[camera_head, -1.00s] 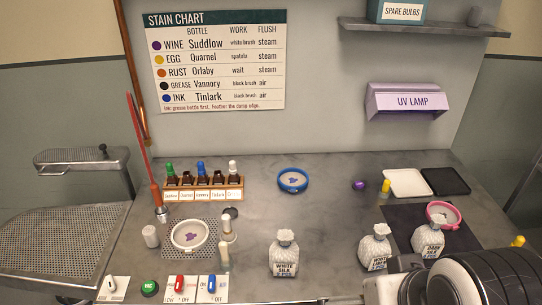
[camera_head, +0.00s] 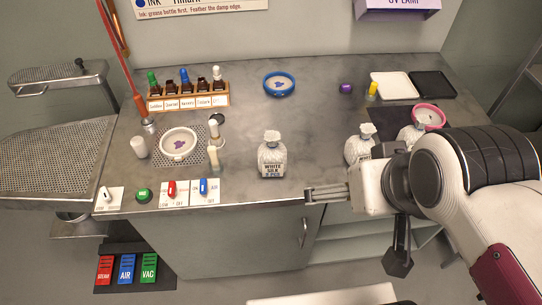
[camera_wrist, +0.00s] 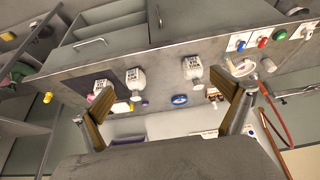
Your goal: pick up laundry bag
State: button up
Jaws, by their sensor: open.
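Three white laundry bags with tied necks and printed labels stand upright on the grey counter. One laundry bag (camera_head: 271,157), labelled white silk, is near the front middle; it also shows in the wrist view (camera_wrist: 192,68). A second bag (camera_head: 359,147) stands to its right and shows in the wrist view (camera_wrist: 135,78). A third bag (camera_head: 409,136) is further right, partly hidden by my arm. My gripper (camera_head: 318,193) is open and empty at the counter's front edge, right of the white silk bag and apart from it. In the wrist view both fingers of my gripper (camera_wrist: 172,88) are spread.
The counter (camera_head: 310,120) has a white hoop (camera_head: 178,143), a bottle rack (camera_head: 188,98), a blue hoop (camera_head: 279,83), two trays and a pink hoop (camera_head: 428,116). Switches line the front left edge. The counter between the blue hoop and white silk bag is clear.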

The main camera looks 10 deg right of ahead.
dwell(0.4)
jog(key=c, duration=1.9)
